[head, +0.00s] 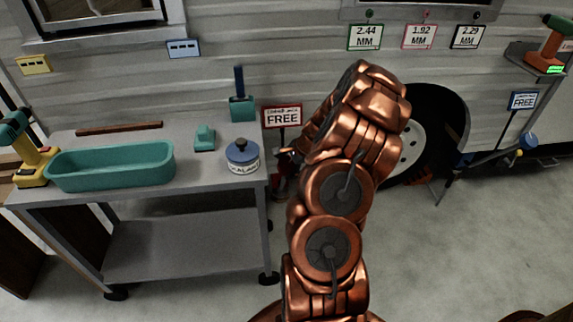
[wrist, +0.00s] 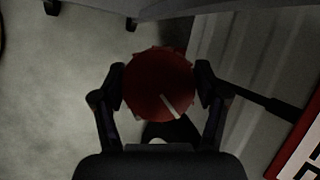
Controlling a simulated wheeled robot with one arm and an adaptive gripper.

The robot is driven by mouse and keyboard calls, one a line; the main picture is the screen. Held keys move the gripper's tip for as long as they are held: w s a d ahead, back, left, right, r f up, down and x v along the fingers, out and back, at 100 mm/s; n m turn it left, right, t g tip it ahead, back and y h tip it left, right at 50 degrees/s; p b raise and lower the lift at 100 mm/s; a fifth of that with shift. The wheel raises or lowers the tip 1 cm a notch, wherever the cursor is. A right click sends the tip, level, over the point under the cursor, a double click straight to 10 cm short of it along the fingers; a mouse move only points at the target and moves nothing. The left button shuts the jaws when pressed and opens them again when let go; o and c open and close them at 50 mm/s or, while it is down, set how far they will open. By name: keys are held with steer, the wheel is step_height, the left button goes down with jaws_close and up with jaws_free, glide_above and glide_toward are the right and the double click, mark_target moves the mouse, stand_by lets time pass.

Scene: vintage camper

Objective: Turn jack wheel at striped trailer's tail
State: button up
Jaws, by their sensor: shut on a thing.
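In the wrist view a dark red round wheel (wrist: 160,82) with a notched rim and one pale line across its face sits between the two fingers of my gripper (wrist: 160,90). The fingers press on its left and right sides. The pale line points to the lower right. In the head view my gripper (head: 288,156) is low beside the cart's right end, largely hidden by my copper arm. A small part of the red wheel's unit (head: 281,184) shows below it.
A grey cart (head: 180,240) stands left, bearing a teal tray (head: 112,167), a blue-lidded pot (head: 242,158) and tools. A red-edged "FREE" sign (head: 282,117) stands close to my gripper. The trailer wall (head: 270,55) is behind. A blue knob (head: 530,141) is far right.

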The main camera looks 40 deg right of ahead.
steer(key=shift+f, duration=0.1)
steer(key=o, duration=1.2)
steer(key=shift+c, duration=0.2)
steer(key=v, duration=1.2)
steer(key=shift+a, duration=0.1)
